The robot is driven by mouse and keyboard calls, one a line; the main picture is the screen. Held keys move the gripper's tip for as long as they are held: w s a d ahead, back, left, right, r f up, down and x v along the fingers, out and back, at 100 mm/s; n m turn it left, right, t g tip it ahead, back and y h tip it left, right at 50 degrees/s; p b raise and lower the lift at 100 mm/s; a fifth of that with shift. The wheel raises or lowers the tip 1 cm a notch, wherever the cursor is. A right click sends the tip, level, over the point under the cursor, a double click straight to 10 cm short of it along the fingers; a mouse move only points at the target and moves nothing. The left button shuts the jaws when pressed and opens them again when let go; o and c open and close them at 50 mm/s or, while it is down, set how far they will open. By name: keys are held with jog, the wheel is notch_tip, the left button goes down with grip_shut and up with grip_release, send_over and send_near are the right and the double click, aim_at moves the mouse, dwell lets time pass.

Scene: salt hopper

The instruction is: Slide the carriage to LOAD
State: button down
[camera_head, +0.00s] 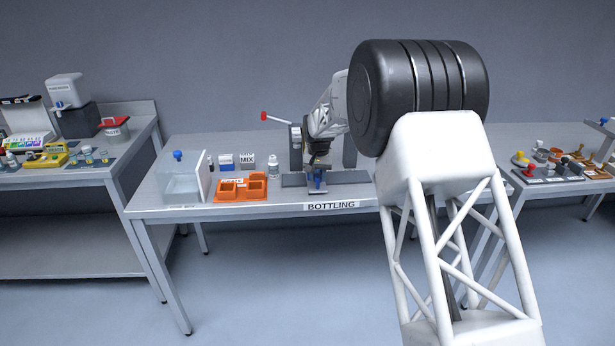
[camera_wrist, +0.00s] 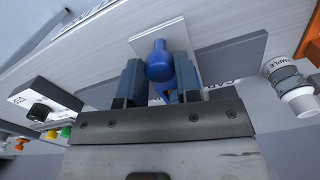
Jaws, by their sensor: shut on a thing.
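The carriage (camera_head: 317,191) is a small grey plate with an upright blue knob (camera_head: 319,178), on a dark grey track (camera_head: 348,176) above the BOTTLING label. My gripper (camera_head: 318,168) reaches down over it from above. In the wrist view, the blue knob (camera_wrist: 160,66) stands between my two dark fingers (camera_wrist: 160,80), which are shut on it. The pale carriage plate (camera_wrist: 178,35) shows behind the knob, and the dark track (camera_wrist: 232,60) extends to the right. My gripper hides part of the track. I cannot read a LOAD mark.
Left of the track are a white-capped bottle (camera_head: 273,168), orange trays (camera_head: 241,189), a MIX box (camera_head: 247,161) and a clear bin (camera_head: 182,187). A red-knobbed lever (camera_head: 276,118) rises behind. The SAMPLE bottle (camera_wrist: 291,86) is close in the wrist view.

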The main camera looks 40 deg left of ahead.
jog(key=shift+w+d, duration=1.55)
jog(key=c, duration=0.8)
grip_release()
jog(key=shift+r, duration=0.1)
notch_tip(320, 180, up, 8)
jog(key=shift+f, duration=0.2)
